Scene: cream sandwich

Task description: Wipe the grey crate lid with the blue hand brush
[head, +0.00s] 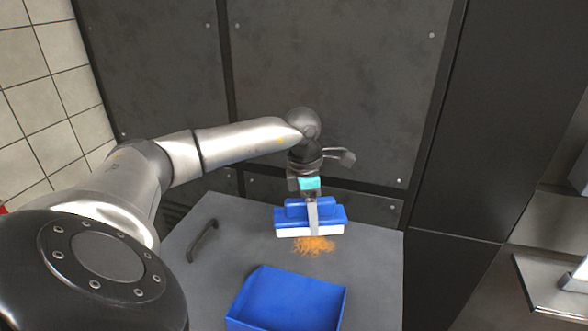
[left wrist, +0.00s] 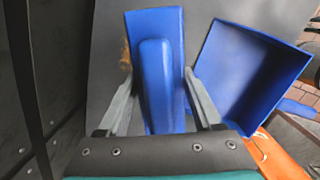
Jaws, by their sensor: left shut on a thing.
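The blue hand brush (head: 290,215) has a blue body and white bristles along its lower side. My left gripper (head: 313,215) is shut on the brush's blue handle. In the left wrist view the brush (left wrist: 156,70) lies between the two fingers (left wrist: 158,100). The grey crate lid (head: 230,225) lies flat below, with a dark handle at its left. Orange shreds (head: 318,246) lie on the lid just in front of the bristles, at or under their edge. I cannot tell whether the bristles touch the lid.
An open blue bin (head: 290,290) stands on the near part of the lid; it also shows at the right in the left wrist view (left wrist: 245,75). Dark panels (head: 330,80) rise behind the lid. A metal shelf (head: 560,290) is at the right. The lid's right side is clear.

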